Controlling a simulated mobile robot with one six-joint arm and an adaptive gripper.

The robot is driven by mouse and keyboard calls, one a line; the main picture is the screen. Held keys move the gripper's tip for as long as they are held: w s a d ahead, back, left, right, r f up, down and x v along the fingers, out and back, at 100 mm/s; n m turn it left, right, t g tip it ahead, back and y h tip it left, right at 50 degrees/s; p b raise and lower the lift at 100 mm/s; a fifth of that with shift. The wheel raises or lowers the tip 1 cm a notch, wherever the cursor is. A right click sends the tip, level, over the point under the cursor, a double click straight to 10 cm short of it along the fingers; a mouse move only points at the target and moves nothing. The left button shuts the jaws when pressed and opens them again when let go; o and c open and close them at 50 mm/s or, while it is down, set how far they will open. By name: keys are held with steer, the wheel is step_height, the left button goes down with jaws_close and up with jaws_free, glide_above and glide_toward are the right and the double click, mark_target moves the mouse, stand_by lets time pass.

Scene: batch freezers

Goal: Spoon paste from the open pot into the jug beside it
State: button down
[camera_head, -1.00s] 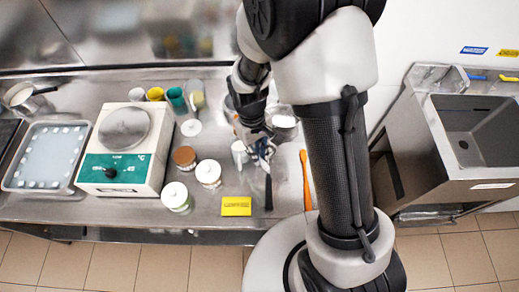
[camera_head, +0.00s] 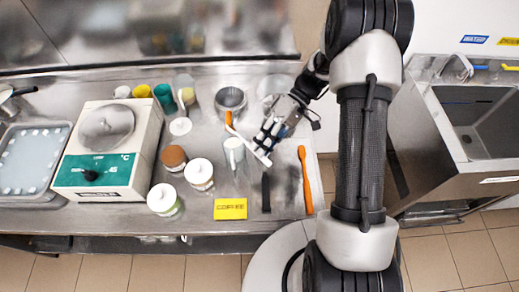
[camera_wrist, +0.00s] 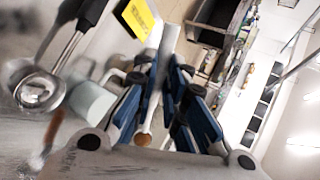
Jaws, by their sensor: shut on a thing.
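My gripper (camera_head: 268,137) is shut on a long pale spoon (camera_head: 253,150), above the counter right of the jug. The spoon has an orange-brown end; in the wrist view it runs between the blue fingers (camera_wrist: 165,118), with a brown tip near them. Whether that colour is paste is unclear. The pot (camera_head: 174,158) shows a brown top at the left of the counter, with a loose white lid (camera_head: 180,126) behind it. The pale jug (camera_head: 234,150) stands upright to the pot's right; its inside is not clear. A pale cylinder in the wrist view (camera_wrist: 90,105) appears to be this jug.
Two white-lidded jars (camera_head: 199,172) (camera_head: 164,199) stand near the pot. A steel vessel (camera_head: 230,99) is behind the jug. A yellow card (camera_head: 230,208), a black-handled tool (camera_head: 266,192) and an orange spatula (camera_head: 305,180) lie in front. A scale-like appliance (camera_head: 108,150) is at left.

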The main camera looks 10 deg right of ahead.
steer(key=shift+w+d+f+g+y+b, duration=0.1)
steer(key=shift+f+g+y+b, duration=0.2)
steer(key=shift+y+b, duration=0.4)
steer(key=shift+s+d+f+g+y+b, duration=0.1)
steer(key=shift+f+g+y+b, duration=0.1)
steer(key=shift+g+y+b, duration=0.4)
steer(key=shift+w+d+f+g+y+b, duration=0.1)
steer(key=shift+f+g+y+b, duration=0.15)
steer(key=shift+y+b, duration=0.55)
steer(key=shift+r+p, duration=0.25)
steer(key=shift+p, duration=1.05)
steer(key=shift+p, duration=0.9)
